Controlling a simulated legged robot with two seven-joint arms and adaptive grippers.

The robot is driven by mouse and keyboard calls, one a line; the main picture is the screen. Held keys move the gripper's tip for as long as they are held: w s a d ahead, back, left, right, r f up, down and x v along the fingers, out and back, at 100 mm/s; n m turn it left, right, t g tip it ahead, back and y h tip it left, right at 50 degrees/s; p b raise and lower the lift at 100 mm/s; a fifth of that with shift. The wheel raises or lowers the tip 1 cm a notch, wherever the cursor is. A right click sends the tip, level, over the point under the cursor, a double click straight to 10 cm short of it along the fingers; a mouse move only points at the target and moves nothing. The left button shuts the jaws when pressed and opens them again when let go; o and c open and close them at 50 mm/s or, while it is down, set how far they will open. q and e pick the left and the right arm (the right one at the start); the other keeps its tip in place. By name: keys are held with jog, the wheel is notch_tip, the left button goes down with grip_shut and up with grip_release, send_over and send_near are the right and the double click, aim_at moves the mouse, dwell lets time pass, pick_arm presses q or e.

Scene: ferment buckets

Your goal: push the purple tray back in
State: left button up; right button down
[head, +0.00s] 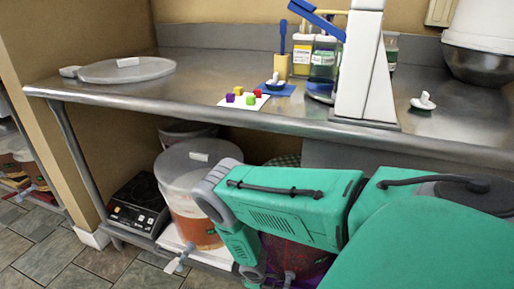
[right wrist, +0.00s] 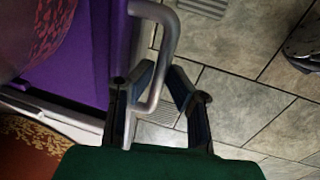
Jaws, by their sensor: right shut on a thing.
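The purple tray (right wrist: 95,45) is at the upper left of the right wrist view, with a grey bar handle (right wrist: 163,45) on its front. My right gripper (right wrist: 160,80) has its dark fingers on either side of the handle and is shut on it. A dark red patterned bucket (right wrist: 45,30) stands at the tray. In the head view, my green right arm reaches low under the counter. The dark red bucket (head: 295,256) shows partly behind it there, and the arm hides most of the tray and my gripper. My left gripper is not in view.
A lidded bucket of orange liquid (head: 195,215) with a tap stands left of my arm, beside a black hot plate (head: 138,205). The steel counter (head: 190,95) overhangs them. Tiled floor (right wrist: 235,105) lies clear in front of the tray.

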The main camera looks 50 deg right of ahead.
jog(key=shift+s+d, duration=0.25)
jog(key=c, duration=1.6)
grip_release()
jog(key=shift+f, duration=0.1)
jog(key=shift+o, duration=0.2)
jog(key=shift+w+d, duration=0.1)
jog(key=shift+w, duration=0.1)
jog(key=shift+r, duration=0.25)
notch_tip(320, 180, up, 11)
jog(key=a, duration=0.2)
jog(key=shift+s, duration=0.45)
